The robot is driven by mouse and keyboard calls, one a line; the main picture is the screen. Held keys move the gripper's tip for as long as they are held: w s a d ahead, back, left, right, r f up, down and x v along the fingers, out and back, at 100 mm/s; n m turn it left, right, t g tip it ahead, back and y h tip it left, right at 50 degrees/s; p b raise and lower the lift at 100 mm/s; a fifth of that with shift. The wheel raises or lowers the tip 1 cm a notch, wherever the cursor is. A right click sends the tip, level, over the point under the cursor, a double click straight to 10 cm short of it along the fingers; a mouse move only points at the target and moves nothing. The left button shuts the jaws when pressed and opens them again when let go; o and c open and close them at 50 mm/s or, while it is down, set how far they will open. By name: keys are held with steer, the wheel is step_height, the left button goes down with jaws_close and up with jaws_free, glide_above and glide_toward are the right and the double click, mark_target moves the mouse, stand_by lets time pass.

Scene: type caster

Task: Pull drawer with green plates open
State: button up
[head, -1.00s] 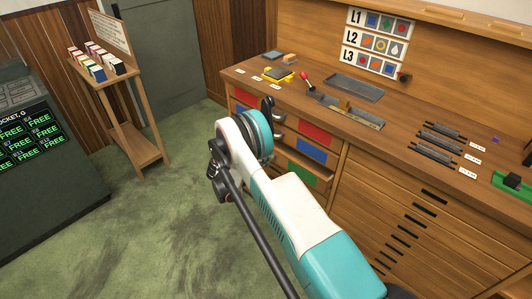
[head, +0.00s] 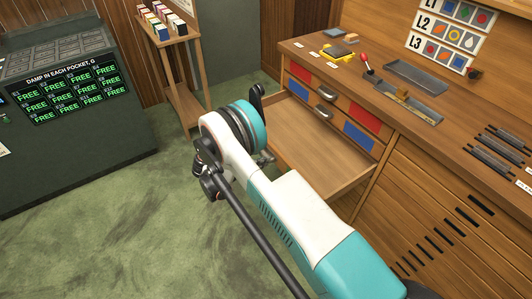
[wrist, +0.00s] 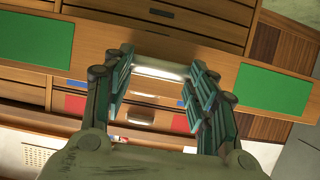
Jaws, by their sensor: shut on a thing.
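The drawer with green plates (wrist: 227,78) fills the upper part of the wrist view. One green plate (wrist: 30,38) is at left and another green plate (wrist: 272,90) at right. Its pale handle (wrist: 160,72) lies between the fingers of my gripper (wrist: 162,88), which is shut on it. In the head view the drawer (head: 305,140) is pulled well out of the cabinet, with a bare, empty-looking wooden floor. My arm hides the drawer front, the handle and my fingers there.
Above it, drawers with red plates (head: 365,120) and blue plates (head: 359,138) are shut. Green carpet (head: 110,220) between is clear.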

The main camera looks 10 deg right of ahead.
steer(key=shift+s+a+f, duration=0.1)
steer(key=shift+a+f, duration=0.05)
steer(key=shift+a, duration=0.05)
steer(key=o, duration=1.7)
steer(key=v, duration=1.2)
